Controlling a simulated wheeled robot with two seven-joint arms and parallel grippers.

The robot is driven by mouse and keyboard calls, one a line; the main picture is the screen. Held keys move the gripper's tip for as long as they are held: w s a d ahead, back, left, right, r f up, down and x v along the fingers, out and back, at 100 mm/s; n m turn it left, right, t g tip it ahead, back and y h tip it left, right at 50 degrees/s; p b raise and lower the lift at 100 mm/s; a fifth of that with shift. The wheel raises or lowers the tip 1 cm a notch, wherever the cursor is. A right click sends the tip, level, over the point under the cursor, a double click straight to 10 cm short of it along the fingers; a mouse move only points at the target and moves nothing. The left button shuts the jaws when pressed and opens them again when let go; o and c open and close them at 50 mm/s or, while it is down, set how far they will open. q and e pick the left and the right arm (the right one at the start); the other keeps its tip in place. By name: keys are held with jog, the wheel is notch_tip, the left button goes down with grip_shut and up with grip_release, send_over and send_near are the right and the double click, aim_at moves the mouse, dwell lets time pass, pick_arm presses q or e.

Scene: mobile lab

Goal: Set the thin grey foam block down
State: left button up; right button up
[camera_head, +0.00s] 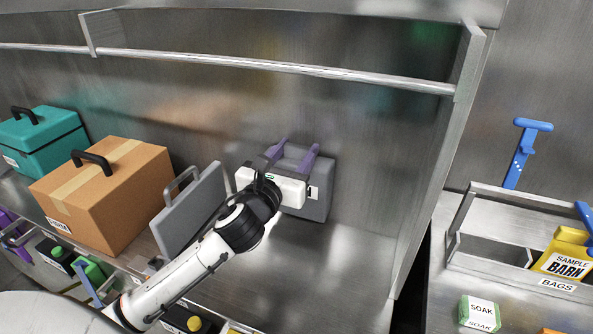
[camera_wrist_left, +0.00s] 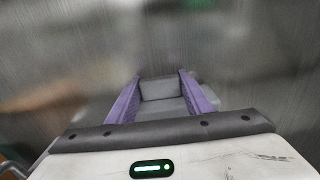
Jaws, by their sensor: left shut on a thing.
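The thin grey foam block (camera_head: 318,200) is upright near the back wall of the metal shelf bay, with a small white label on its side. My left gripper (camera_head: 292,152), with purple fingers, is shut on its top part. The white gripper body hides much of the block's front. In the left wrist view the block's grey top (camera_wrist_left: 162,90) sits between the two purple fingers. The block's lower edge is close to the shelf floor, but I cannot tell whether it touches. My right gripper is not in view.
A grey case with a handle (camera_head: 188,212) stands left of the block, then a cardboard box (camera_head: 110,190) and a teal case (camera_head: 42,142). The shelf floor (camera_head: 340,265) right of my arm is clear up to the upright divider (camera_head: 432,170). A metal rail (camera_head: 270,66) crosses above.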

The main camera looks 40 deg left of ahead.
pick_arm(q)
notch_tip(320, 180, down, 5)
jog(key=shift+w+f+b, duration=0.1)
jog(key=shift+b, duration=0.5)
jog(key=shift+a, duration=0.1)
jog(key=shift+f, duration=0.1)
jog(key=o, duration=1.4)
jog(key=shift+c, duration=0.2)
